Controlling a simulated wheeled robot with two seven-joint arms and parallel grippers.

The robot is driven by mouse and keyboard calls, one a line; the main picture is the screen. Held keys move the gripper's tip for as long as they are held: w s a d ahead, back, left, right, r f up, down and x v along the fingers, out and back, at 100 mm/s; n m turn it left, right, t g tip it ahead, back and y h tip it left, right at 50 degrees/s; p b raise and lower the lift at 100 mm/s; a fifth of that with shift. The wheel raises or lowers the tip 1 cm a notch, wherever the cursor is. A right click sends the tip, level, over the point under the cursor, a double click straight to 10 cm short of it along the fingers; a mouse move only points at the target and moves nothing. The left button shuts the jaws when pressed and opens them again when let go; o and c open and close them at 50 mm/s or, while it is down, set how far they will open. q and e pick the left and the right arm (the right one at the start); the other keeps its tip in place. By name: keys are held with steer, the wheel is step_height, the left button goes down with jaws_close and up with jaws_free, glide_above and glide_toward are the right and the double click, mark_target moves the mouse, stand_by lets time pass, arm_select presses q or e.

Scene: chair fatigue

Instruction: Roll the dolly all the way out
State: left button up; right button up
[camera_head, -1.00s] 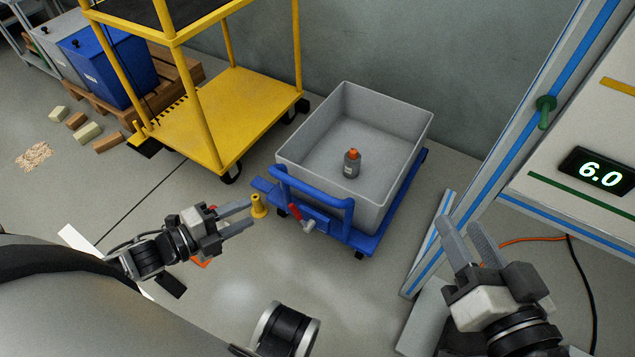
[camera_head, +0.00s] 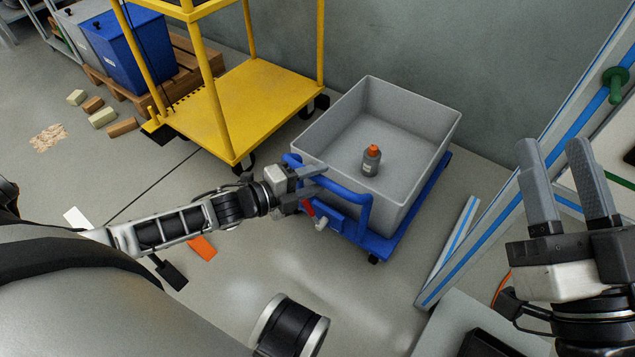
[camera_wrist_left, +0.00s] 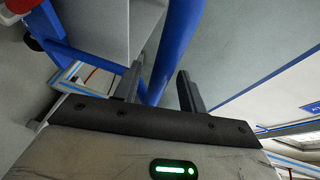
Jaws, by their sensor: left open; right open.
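The blue dolly (camera_head: 378,243) carries a grey bin (camera_head: 410,190) with a small grey bottle with an orange cap (camera_head: 371,160) inside. The dolly's blue handle bar (camera_head: 345,189) faces me, with a red lever (camera_head: 308,208) below it. My left gripper (camera_head: 312,180) is at the left end of the handle. In the left wrist view the blue bar (camera_wrist_left: 172,55) runs between its two open fingers (camera_wrist_left: 158,90); I cannot tell whether they touch it. My right gripper (camera_head: 560,185) is open and empty, pointing up at the right.
A yellow cart (camera_head: 255,105) stands close on the dolly's left. A blue-striped frame (camera_head: 530,190) stands to its right, and the wall is behind. The floor in front (camera_head: 330,275) is clear. Several small blocks lie far left.

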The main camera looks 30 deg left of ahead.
arm_select(q)
steer(key=shift+w+d+f, duration=0.1)
steer(key=shift+w+d, duration=0.15)
steer(key=shift+w, duration=0.25)
jaws_close()
steer(key=shift+s, duration=0.2)
